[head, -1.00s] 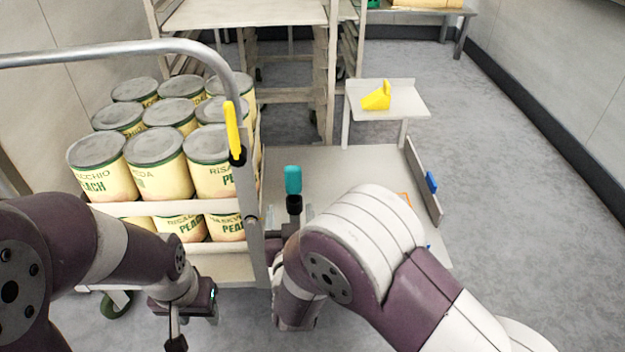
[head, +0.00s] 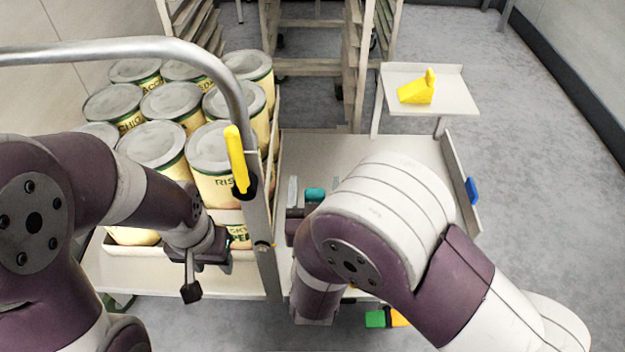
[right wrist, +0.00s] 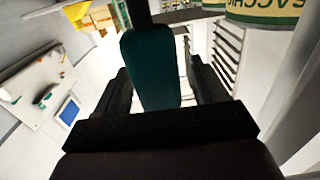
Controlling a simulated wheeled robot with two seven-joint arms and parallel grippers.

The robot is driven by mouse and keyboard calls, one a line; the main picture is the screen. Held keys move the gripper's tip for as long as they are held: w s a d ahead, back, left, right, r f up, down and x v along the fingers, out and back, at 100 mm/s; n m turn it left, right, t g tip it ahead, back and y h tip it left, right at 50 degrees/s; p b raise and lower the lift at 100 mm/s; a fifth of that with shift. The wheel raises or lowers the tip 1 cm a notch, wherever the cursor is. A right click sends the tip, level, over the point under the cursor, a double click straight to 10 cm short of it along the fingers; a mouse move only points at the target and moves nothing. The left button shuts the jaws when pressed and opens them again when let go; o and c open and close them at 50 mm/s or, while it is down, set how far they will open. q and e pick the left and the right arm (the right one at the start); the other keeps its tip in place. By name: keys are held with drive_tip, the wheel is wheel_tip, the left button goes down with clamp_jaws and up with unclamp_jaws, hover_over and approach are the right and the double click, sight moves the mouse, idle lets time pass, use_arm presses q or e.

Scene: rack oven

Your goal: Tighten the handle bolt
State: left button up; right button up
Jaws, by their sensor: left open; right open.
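A teal-handled tool (head: 314,194) shows beside my right gripper (head: 301,210) in the head view, partly hidden by it. In the right wrist view the teal handle (right wrist: 150,65) lies between the open fingers of that gripper, with a dark shaft or holder beyond it. I cannot tell whether the fingers touch it. A yellow-handled tool (head: 236,160) stands in a black holder on the cart's handle post (head: 262,215). A small dark spot on the post (head: 262,243) may be the bolt. My left gripper (head: 205,262) is open and empty, left of the post.
A yellow object (head: 416,90) sits on a small raised shelf (head: 450,98). A blue item (head: 472,190) is on the right side panel. Racks stand behind; floor at right is clear.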

drive_tip(key=shift+w, duration=0.2)
drive_tip(key=shift+s+r, duration=0.1)
drive_tip(key=shift+c, duration=0.6)
drive_tip(key=c, duration=0.9)
drive_tip(key=shift+c, duration=0.2)
